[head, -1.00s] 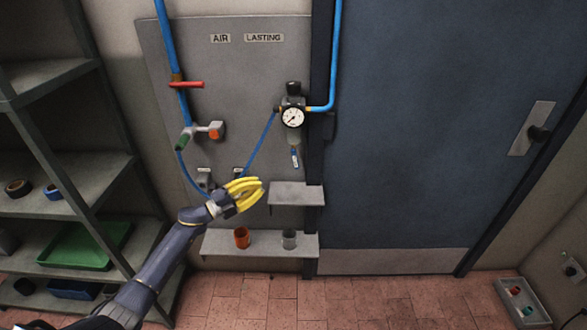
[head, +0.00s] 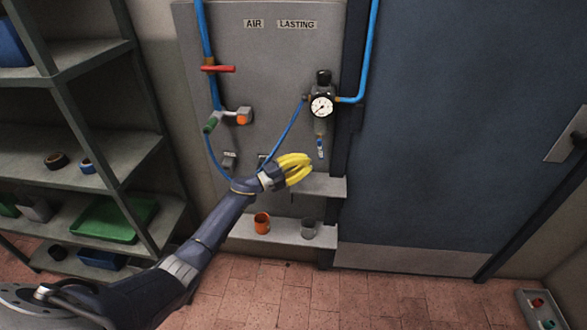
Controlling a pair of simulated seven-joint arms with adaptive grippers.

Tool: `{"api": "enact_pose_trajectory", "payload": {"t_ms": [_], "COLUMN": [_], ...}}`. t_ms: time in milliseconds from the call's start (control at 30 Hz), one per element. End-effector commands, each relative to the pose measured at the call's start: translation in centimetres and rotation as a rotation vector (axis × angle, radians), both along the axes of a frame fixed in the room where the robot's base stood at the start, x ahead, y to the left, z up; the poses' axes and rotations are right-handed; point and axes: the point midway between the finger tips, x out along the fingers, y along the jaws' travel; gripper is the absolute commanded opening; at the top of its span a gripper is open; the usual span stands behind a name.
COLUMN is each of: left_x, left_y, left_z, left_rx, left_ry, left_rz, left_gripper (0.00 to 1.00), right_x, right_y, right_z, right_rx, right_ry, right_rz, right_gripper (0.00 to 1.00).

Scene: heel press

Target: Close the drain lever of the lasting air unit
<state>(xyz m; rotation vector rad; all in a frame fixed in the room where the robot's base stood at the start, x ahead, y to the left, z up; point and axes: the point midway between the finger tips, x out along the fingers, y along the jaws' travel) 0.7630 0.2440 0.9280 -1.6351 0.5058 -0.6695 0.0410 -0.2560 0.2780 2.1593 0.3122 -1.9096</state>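The lasting air unit (head: 321,106) hangs on the grey wall panel below the AIR and LASTING labels, with a round white gauge on its front. Its drain lever (head: 321,149) is the small blue lever under the bowl, and it hangs roughly straight down. My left gripper (head: 305,169) has yellow fingers, which point right. In the picture they are just below and left of the lever, with a small gap. The fingers look close together, but whether they are open or shut is unclear. Nothing shows between them. My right gripper is out of view.
A small grey shelf (head: 328,187) is just below the lever, partly behind my fingers. A lower ledge (head: 283,235) holds an orange cup (head: 262,222) and a grey cup (head: 309,228).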

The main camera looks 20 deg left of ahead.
Motion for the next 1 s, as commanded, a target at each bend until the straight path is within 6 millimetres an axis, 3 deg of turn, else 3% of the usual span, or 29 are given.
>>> {"api": "enact_pose_trajectory", "payload": {"t_ms": [400,1000], "left_x": [3.0,3.1], "left_y": [-2.8,-2.6], "left_z": [0.6,0.6], "left_rx": [-0.001,-0.009], "left_ry": [0.001,-0.002], "left_rz": [0.000,0.005], "left_gripper": [0.00,0.00], "right_x": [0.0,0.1], "right_y": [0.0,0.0], "right_z": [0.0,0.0], "right_rx": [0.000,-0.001], "right_ry": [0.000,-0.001], "right_rz": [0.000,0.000], "right_gripper": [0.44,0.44]}}
